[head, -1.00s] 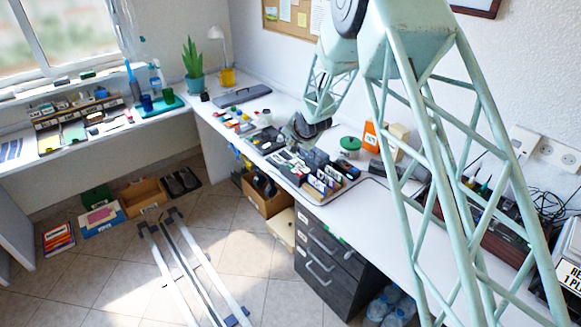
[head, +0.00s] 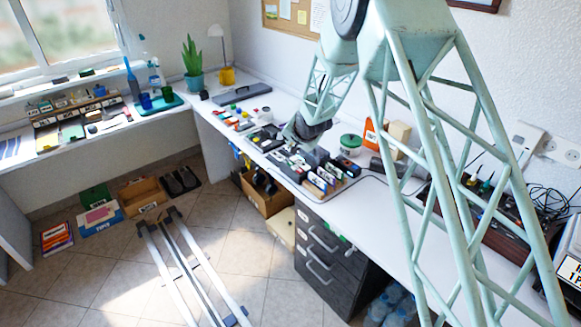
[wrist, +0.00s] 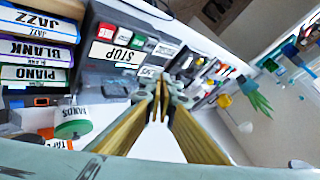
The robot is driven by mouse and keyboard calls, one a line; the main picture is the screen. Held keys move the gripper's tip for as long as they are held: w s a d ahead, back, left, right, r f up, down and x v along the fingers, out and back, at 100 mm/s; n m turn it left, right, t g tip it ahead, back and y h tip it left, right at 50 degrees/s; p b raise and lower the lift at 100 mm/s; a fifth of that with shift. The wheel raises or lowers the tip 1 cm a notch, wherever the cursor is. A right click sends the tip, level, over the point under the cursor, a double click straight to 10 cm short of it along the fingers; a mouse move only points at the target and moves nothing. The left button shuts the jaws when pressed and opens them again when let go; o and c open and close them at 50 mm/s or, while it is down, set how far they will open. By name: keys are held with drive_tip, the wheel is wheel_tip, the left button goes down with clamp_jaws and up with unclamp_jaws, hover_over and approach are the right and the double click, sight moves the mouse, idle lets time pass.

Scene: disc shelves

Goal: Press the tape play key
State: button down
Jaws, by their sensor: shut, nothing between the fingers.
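The tape deck (wrist: 92,80) is a dark grey box with a row of keys, left of my gripper in the wrist view. A large white label reading STOP (wrist: 110,51) is on it, beside small red, green and white key marks (wrist: 123,38). I cannot read which key is play. My gripper (wrist: 160,84) is shut and empty, its fingertips beside the deck's right end; whether they touch a key cannot be told. In the head view my gripper (head: 292,141) is over the desk items, its fingertips small and partly hidden.
Upright cassettes labelled JAZZ, BLANK and PIANO (wrist: 36,50) stand left of the deck in the wrist view. A green-lidded jar (head: 350,145), an orange box (head: 374,135) and a plant (head: 193,70) stand on the white desk. Bare desk (head: 385,205) lies toward the front right.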

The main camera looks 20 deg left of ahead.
sight(292, 164)
drive_tip(key=shift+f+b, duration=1.6)
drive_tip(key=shift+f, duration=0.3)
drive_tip(key=shift+f+b, duration=0.65)
drive_tip(key=shift+f, duration=0.65)
drive_tip(key=shift+f, duration=0.85)
idle(0.5)
drive_tip(key=shift+r, duration=0.15)
drive_tip(key=shift+r+p, duration=0.5)
drive_tip(key=shift+r, duration=0.2)
idle(0.5)
drive_tip(key=shift+r+p, duration=1.95)
drive_tip(key=shift+r, duration=0.6)
